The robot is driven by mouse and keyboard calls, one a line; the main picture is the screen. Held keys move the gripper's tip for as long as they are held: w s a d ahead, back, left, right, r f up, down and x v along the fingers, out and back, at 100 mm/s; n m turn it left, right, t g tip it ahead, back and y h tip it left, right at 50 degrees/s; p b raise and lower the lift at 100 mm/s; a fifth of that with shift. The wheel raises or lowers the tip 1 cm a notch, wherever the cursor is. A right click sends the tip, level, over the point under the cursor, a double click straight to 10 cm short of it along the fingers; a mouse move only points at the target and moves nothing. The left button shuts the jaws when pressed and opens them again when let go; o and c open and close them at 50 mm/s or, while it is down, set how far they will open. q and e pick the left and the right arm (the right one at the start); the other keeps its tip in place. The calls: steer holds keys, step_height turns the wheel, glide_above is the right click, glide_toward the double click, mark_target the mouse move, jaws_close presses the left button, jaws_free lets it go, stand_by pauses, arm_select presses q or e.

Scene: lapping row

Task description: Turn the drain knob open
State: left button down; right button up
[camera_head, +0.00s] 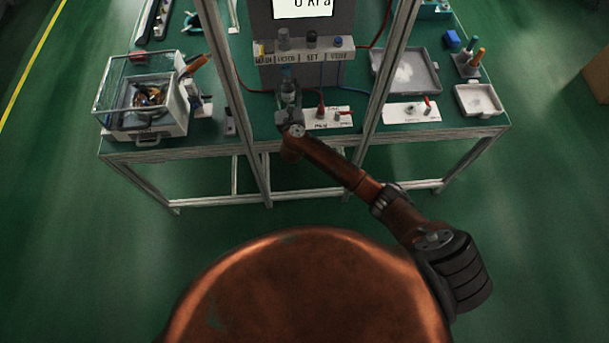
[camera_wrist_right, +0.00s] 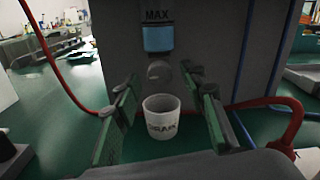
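In the right wrist view a grey, rounded drain knob (camera_wrist_right: 160,72) sits under a clear bowl with blue liquid (camera_wrist_right: 158,38), marked MAX. A white cup (camera_wrist_right: 162,118) with a label that seems to read DRAIN stands below the knob. My right gripper (camera_wrist_right: 165,100) is open, with one finger on each side of the cup in this view and the knob ahead between the fingertips. I see no contact with either; depth is hard to judge. In the head view my right gripper (camera_head: 290,116) is in front of the grey panel, below the bowl (camera_head: 287,78). My left gripper is not in view.
A grey panel (camera_head: 350,75) carries a display and a ledge of labelled knobs (camera_head: 311,42). Red hoses (camera_wrist_right: 64,75) run on both sides. A clear-lidded box (camera_head: 145,135) stands left; grey trays (camera_head: 408,72) lie right. Frame posts (camera_head: 243,95) flank the arm.

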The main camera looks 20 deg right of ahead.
steer(key=s+a+f+n+y+p, duration=0.1)
steer(key=s+a+n+y, duration=0.15)
steer(key=s+n, duration=0.35)
steer(key=s+a+f+n+t+y+p, duration=0.1)
steer(key=s+a+n+y, duration=0.1)
steer(key=s+n+y, duration=0.35)
steer(key=s+a+f+n+y+p, duration=0.1)
steer(key=s+a+n+y, duration=0.2)
steer(key=n, duration=0.5)
steer(key=s+d+f+n+g, duration=0.2)
steer(key=s+f+n, duration=0.2)
steer(key=f, duration=0.6)
steer(key=s+d+f+n+g+h+p, duration=0.1)
steer(key=s+d+f+n+g, duration=0.2)
steer(key=s+f, duration=0.3)
steer(key=shift+f+n+h, duration=0.3)
steer(key=shift+f+n, duration=0.05)
steer(key=shift+f, duration=1.6)
steer(key=shift+s+d, duration=0.1)
